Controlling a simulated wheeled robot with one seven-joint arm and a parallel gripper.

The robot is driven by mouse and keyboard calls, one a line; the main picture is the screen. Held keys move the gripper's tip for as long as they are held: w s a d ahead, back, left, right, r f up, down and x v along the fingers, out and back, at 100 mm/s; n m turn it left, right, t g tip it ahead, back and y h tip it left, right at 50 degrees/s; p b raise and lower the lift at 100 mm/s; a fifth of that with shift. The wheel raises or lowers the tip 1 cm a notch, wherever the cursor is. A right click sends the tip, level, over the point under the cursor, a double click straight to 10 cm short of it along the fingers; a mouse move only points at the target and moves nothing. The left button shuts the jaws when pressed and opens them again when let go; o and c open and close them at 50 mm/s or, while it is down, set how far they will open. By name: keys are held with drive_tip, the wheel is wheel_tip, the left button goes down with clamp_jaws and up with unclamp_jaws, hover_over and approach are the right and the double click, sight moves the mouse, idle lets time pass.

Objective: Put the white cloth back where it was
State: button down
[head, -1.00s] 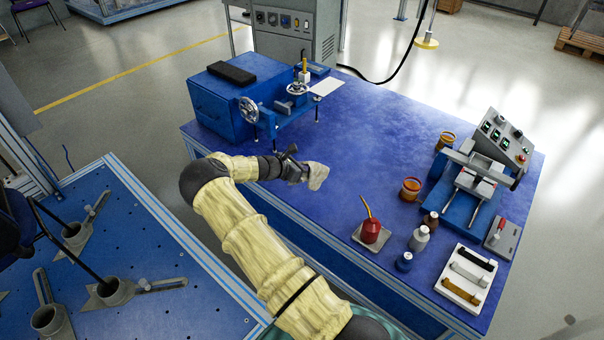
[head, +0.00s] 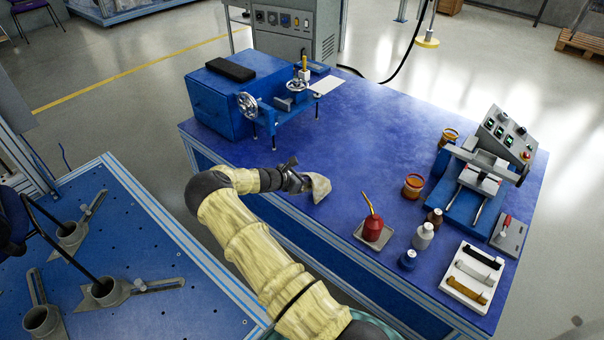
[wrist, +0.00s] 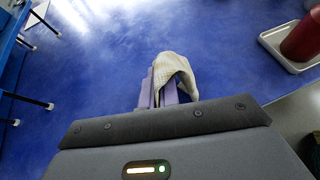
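The white cloth (head: 319,187) is off-white and bunched, hanging from the tip of my gripper (head: 300,184) over the front part of the blue table (head: 345,125). In the wrist view the cloth (wrist: 177,72) is pinched at the ends of the pale purple fingers (wrist: 160,92) and droops to the right. My gripper is shut on it. I cannot tell exactly how high the cloth is above the table.
A red oil can (head: 372,228) on a grey tray stands right of my gripper, with bottles and an amber jar (head: 412,186) beyond. A blue machine with handwheels (head: 249,104) stands at the back left. The table's middle is clear.

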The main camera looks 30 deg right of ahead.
sight(305, 197)
wheel_tip(305, 197, down, 8)
drive_tip(key=b, duration=0.4)
drive_tip(key=shift+f+b, duration=0.1)
drive_tip(key=shift+b, duration=0.25)
drive_tip(key=shift+w+r+p, duration=0.15)
drive_tip(key=shift+r+p, duration=0.15)
drive_tip(key=shift+r, duration=0.05)
wheel_tip(305, 197, up, 8)
drive_tip(key=p, duration=0.6)
drive_tip(key=shift+r, duration=0.25)
